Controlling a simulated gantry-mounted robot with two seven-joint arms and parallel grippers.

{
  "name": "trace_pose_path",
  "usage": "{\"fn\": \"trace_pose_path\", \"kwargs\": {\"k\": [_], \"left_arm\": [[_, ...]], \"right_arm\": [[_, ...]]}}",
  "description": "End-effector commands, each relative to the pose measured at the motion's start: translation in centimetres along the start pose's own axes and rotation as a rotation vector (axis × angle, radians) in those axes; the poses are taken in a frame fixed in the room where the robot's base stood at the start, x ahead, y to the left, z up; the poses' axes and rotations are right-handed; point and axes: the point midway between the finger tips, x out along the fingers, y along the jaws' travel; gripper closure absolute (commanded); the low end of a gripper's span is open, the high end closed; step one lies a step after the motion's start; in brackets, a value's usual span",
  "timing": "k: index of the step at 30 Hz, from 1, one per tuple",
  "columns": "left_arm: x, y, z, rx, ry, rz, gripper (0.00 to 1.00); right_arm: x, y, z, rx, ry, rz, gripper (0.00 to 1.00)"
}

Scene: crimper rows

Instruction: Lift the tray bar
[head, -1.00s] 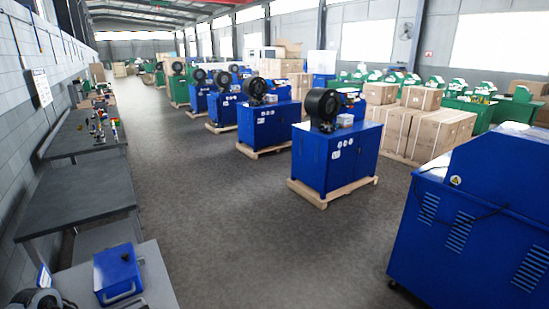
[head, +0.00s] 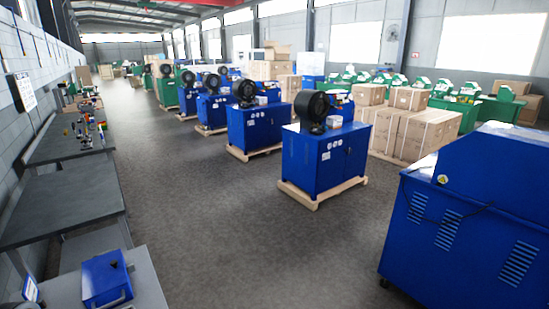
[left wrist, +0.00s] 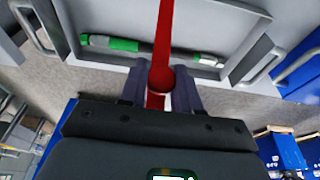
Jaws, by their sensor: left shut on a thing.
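In the left wrist view a red bar (left wrist: 165,30) runs from the top edge down between the fingers of my left gripper (left wrist: 158,95). The gripper is shut on this bar. Behind the bar is a light grey tray (left wrist: 235,75) with raised walls. A green and grey rod-like tool (left wrist: 112,43) lies along it, partly hidden behind the bar. Whether the tray touches a surface below cannot be told. The head view shows neither gripper, and my right gripper is in no view.
In the head view a blue box with a handle (head: 107,280) sits on a grey bench at the lower left. Dark workbenches (head: 65,200) line the left wall. A blue machine (head: 465,220) stands at the right. The grey floor (head: 230,230) between is clear.

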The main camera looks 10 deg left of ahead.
Motion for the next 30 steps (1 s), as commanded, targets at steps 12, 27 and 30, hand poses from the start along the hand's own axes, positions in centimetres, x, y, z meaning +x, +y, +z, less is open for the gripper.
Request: {"fn": "trace_pose_path", "kwargs": {"k": [12, 27, 30], "left_arm": [[-0.7, 0.0, 3.2, -0.003, -0.009, -0.001, 0.83], [-1.5, 0.0, 6.6, -0.002, -0.008, 0.001, 0.83], [-1.7, 0.0, 7.2, -0.002, -0.007, -0.001, 0.83]], "right_arm": [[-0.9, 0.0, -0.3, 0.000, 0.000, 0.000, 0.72], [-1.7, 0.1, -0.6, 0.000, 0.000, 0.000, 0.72], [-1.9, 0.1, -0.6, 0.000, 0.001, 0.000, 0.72]]}}
